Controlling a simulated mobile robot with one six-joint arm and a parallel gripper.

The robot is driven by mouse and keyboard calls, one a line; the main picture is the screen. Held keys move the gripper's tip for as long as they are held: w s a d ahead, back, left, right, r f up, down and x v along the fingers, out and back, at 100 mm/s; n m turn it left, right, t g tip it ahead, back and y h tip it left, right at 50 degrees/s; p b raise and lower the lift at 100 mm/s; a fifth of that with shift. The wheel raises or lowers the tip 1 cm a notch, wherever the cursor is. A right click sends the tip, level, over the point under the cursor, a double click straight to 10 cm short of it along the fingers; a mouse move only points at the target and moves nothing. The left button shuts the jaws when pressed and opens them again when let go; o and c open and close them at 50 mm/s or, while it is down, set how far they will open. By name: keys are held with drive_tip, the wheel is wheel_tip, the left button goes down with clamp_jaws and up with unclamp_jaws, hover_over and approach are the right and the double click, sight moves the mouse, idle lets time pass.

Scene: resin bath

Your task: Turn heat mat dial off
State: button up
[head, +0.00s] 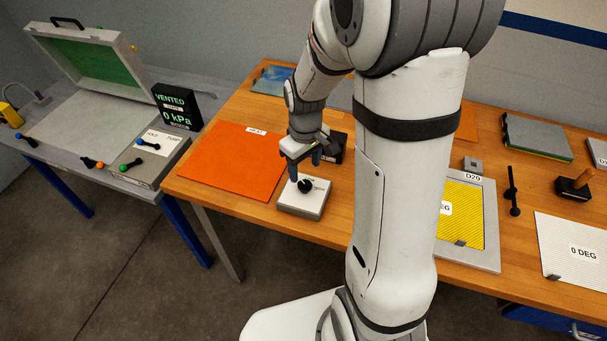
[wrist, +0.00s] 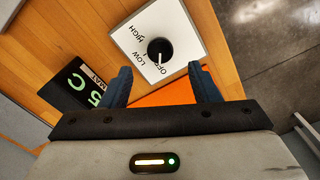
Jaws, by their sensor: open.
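The heat mat (head: 225,160) is a flat orange sheet on the wooden table, left of the dial box. The dial box (head: 300,208) is a pale block with a round black dial (head: 306,185) on top. In the wrist view the dial (wrist: 158,47) has a white pointer line, and its box (wrist: 185,35) is lettered OFF, LOW and HIGH. The line points down in the picture, roughly towards the OFF lettering. My gripper (head: 304,168) is open, pointing down just above the dial. In the wrist view the fingers of my gripper (wrist: 160,78) are spread and empty, apart from the dial.
A black display (head: 335,148) stands behind the dial box; the wrist view shows green digits on this display (wrist: 75,90), partly cut off. My arm hides the table's middle. A yellow sheet on a grey plate (head: 485,240) lies right. A bench with a green-lined lid (head: 98,55) stands left.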

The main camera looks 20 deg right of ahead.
sight(305, 184)
drive_tip(key=shift+f+p, duration=0.3)
drive_tip(key=shift+f, duration=2.75)
drive_tip(key=shift+c, duration=0.6)
drive_tip(key=c, duration=0.9)
drive_tip(key=shift+f+n+b, duration=0.1)
drive_tip(key=shift+n+b, duration=0.2)
drive_tip(key=shift+b, duration=0.05)
drive_tip(key=shift+n, duration=0.3)
drive_tip(key=o, duration=1)
